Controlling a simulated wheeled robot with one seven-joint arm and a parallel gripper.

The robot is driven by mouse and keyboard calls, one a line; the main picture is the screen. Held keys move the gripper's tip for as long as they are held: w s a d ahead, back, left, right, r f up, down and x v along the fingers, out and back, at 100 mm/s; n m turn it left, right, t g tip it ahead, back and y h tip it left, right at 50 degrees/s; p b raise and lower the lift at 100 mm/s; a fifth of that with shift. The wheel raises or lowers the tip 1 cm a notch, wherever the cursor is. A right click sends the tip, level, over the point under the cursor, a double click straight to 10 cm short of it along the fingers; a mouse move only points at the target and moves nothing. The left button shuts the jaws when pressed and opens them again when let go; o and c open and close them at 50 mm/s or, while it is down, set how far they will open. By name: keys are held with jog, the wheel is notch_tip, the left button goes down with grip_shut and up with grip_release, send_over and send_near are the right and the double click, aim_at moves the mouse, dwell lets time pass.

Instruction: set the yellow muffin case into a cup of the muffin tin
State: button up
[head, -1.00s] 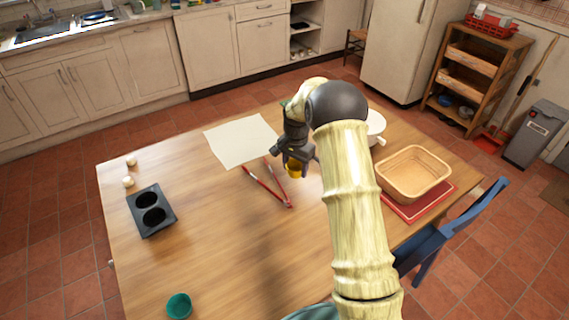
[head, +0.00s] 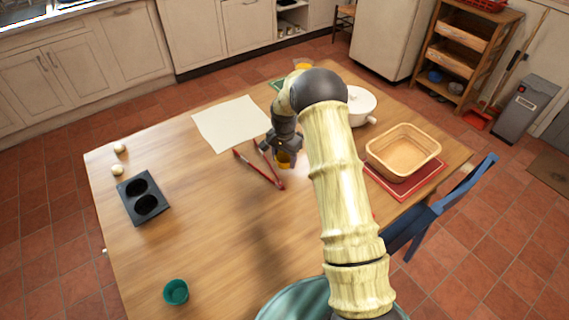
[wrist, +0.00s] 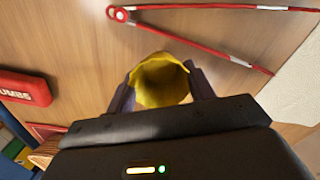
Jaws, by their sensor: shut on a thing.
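The yellow muffin case (wrist: 160,80) is between the two fingers of my gripper (wrist: 160,92) in the wrist view, and the gripper is shut on it. In the head view the yellow case (head: 284,160) shows just below my gripper (head: 284,153), over the table near the red tongs. The case's open mouth faces the wrist camera. The dark muffin tin (head: 143,198) lies at the left of the table, well away from my gripper. Its two visible cups look empty.
Red tongs (head: 262,170) lie beside my gripper. A pale sheet (head: 230,123), a teal cup (head: 176,291), a wicker basket (head: 403,152) on a red mat, a white pot (head: 360,104) and two small pale round things share the table. The table between tongs and tin is clear.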

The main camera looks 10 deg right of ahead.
aim_at(285, 165)
jog(key=shift+s+r, duration=0.1)
jog(key=shift+s, duration=0.05)
jog(key=shift+d, duration=0.15)
notch_tip(285, 165, down, 4)
jog(key=shift+d+r, duration=0.1)
jog(key=shift+d, duration=0.05)
jog(key=o, duration=0.9)
jog(key=shift+o, duration=0.2)
